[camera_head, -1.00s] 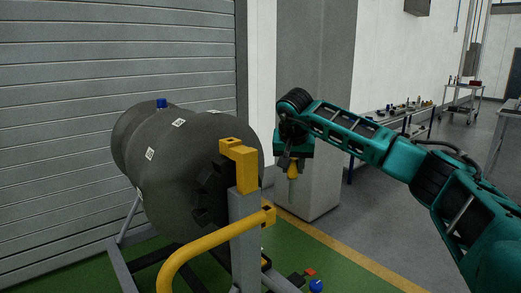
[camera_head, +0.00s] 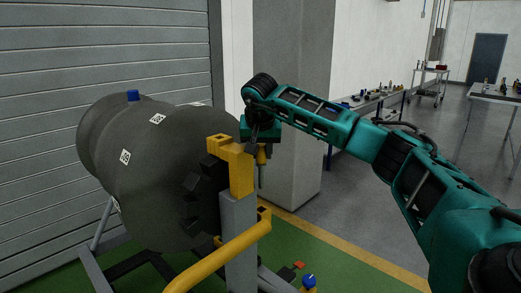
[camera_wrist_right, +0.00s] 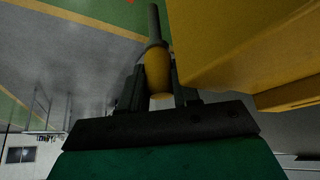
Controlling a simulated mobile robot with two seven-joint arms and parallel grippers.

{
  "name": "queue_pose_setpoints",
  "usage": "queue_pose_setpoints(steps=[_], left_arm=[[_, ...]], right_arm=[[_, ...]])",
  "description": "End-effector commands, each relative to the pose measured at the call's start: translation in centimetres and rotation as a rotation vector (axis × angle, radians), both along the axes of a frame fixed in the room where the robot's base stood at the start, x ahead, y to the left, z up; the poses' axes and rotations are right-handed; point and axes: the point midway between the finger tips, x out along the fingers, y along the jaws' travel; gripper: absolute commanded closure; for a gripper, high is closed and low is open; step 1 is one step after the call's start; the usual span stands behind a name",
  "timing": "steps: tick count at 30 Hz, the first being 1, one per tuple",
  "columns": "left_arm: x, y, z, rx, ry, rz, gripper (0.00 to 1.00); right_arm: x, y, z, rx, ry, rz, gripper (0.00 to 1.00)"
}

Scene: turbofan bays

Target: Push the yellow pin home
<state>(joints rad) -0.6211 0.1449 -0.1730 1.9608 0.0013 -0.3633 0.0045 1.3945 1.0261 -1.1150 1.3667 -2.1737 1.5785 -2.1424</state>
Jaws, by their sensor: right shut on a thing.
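My right gripper (camera_head: 260,146) is shut on the yellow pin (camera_head: 261,157), which has a yellow handle and a grey shaft pointing down. It hangs upright just right of the yellow bracket (camera_head: 238,170) on top of a grey post. In the right wrist view, the pin's yellow handle (camera_wrist_right: 158,70) sits between the fingers (camera_wrist_right: 158,92), with its shaft clear of them. The yellow bracket (camera_wrist_right: 250,45) looms close beside the pin there. I cannot tell whether they touch. No hole under the pin is visible. My left gripper is not in view.
A large grey engine casing (camera_head: 160,165) with a blue cap (camera_head: 133,95) rests on a stand behind the bracket. A curved yellow rail (camera_head: 215,258) crosses in front of the post. A concrete pillar (camera_head: 290,110) stands behind my gripper.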

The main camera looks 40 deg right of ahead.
Motion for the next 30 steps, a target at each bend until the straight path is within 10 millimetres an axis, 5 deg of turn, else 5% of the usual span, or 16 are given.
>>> queue_pose_setpoints(steps=[6,15,30], left_arm=[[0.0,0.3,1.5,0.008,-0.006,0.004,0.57],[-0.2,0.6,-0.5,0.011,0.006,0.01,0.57],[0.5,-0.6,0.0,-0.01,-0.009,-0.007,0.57]], right_arm=[[-0.1,0.0,0.7,0.004,0.005,0.003,1.0],[-0.1,0.0,-2.7,0.004,0.006,0.004,1.0],[-0.1,0.0,-5.6,0.005,0.002,0.003,1.0]])
